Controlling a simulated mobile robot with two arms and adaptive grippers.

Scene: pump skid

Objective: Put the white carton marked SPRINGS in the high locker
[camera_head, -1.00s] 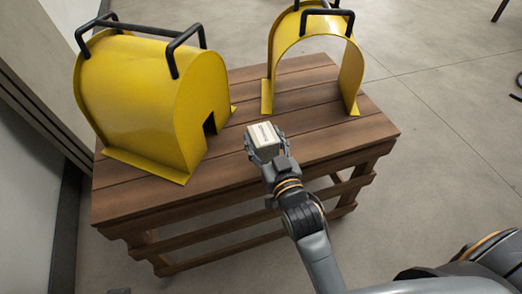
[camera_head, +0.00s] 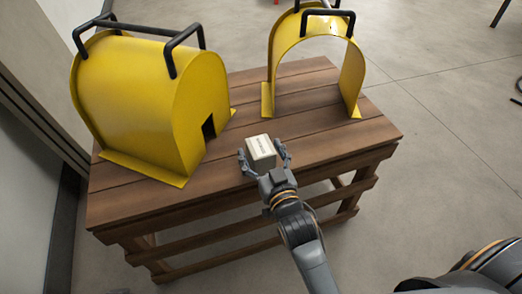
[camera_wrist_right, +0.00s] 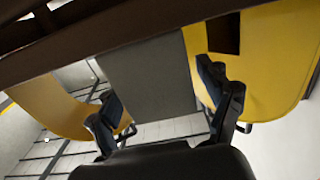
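The white carton (camera_head: 261,152) is on the wooden table near its front edge, with small dark lettering too small to read. My right gripper (camera_head: 264,158) is open around it, one finger on each side, with a narrow gap showing at both sides. In the right wrist view, the carton's shaded grey face (camera_wrist_right: 150,78) fills the space between the spread fingers (camera_wrist_right: 165,105). My left gripper is not in view. No high locker can be made out in these frames.
The wooden table (camera_head: 130,205) carries a large yellow guard (camera_head: 140,100) with black handles at left and an open yellow arch guard (camera_head: 352,75) at back right. A pale wall stands close at left.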

